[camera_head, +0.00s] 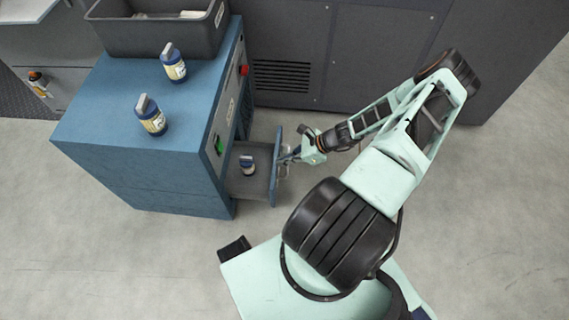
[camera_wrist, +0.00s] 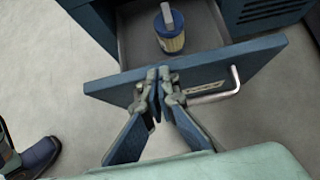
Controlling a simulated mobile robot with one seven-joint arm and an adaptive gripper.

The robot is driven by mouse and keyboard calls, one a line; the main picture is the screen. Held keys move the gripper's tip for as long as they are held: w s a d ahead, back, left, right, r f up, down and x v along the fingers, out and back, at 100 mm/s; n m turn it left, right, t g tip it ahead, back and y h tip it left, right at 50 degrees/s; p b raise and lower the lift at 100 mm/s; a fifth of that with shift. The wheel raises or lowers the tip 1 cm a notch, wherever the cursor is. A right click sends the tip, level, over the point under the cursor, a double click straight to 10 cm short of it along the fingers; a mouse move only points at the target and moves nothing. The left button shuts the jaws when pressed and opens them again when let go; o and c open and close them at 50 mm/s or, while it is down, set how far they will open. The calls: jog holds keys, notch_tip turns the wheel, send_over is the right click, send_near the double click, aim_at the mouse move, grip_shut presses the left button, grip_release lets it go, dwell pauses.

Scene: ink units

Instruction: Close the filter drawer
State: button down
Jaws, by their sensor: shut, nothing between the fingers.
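The filter drawer (camera_head: 277,177) is pulled out from the right side of the blue cabinet (camera_head: 170,185). A small blue-capped bottle (camera_head: 247,166) stands inside it. In the wrist view the drawer front (camera_wrist: 110,90) spans the middle, with a metal bar handle (camera_wrist: 222,92) on its outer face and the bottle (camera_wrist: 170,32) behind it. My gripper (camera_head: 290,157) is at the outer face of the drawer front. In the wrist view my gripper (camera_wrist: 158,76) is shut and empty, its tips at the front's face, left of the handle. I cannot tell whether they touch it.
Two similar bottles (camera_head: 173,64) (camera_head: 151,117) stand on the cabinet top. A dark grey bin (camera_head: 165,33) sits at its back. A large dark cabinet (camera_head: 345,65) with a vent stands behind. The floor (camera_head: 120,260) in front is clear.

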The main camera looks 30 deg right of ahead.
jog(key=w+a, duration=0.8)
jog(key=a, duration=0.4)
jog(key=shift+w+a, duration=0.35)
jog(key=shift+a, duration=0.05)
jog(key=f+p+v, duration=0.1)
jog(key=v, duration=0.5)
jog(key=s+d+f+p+v, duration=0.1)
jog(key=p+v, duration=0.1)
jog(key=v, duration=0.4)
jog(key=shift+s+d+r, duration=0.25)
jog(key=shift+d, duration=0.3)
jog(key=shift+d, duration=0.1)
